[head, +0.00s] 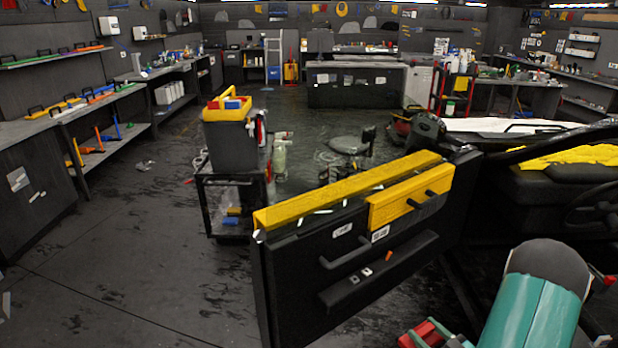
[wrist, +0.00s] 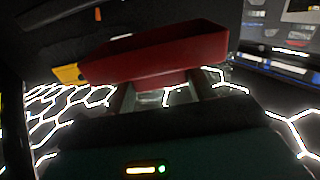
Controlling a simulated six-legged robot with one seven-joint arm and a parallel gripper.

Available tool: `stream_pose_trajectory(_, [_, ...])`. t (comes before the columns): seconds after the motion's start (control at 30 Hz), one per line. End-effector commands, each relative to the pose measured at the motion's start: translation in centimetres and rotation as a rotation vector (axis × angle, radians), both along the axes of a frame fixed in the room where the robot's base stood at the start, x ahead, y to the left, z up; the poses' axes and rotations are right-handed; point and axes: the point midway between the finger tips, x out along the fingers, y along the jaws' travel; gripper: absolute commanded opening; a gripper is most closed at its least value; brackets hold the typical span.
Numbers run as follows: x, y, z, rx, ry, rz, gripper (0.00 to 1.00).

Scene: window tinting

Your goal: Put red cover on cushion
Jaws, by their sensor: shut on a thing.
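A dark red, tray-shaped piece, which looks like the red cover (wrist: 160,52), spans the upper middle of the wrist view. My gripper (wrist: 160,95) is shut on its underside. In the head view, a red piece (head: 428,333) shows at the bottom edge beside my teal arm; most of it is cut off. I cannot pick out the cushion for certain. A dark car seat (head: 540,190) with a yellow cover (head: 575,157) over its upper part is at the right of the head view, beyond my arm.
An open black car door (head: 350,265) with yellow strips along its top stands left of my arm. A steering wheel (head: 597,205) is at the right edge. A black cart (head: 232,205) carries a yellow tool caddy (head: 227,108). The floor at left is mostly clear.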

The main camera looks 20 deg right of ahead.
Motion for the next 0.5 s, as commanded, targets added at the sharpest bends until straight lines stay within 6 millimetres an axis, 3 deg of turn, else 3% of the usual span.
stream_pose_trajectory(0.03, [1.9,1.3,-0.2,0.002,0.000,0.001,0.31])
stream_pose_trajectory(0.2, [6.9,4.9,-0.7,0.003,0.003,-0.034,0.31])
stream_pose_trajectory(0.5, [13.7,12.9,-2.0,0.002,0.002,-0.101,0.31])
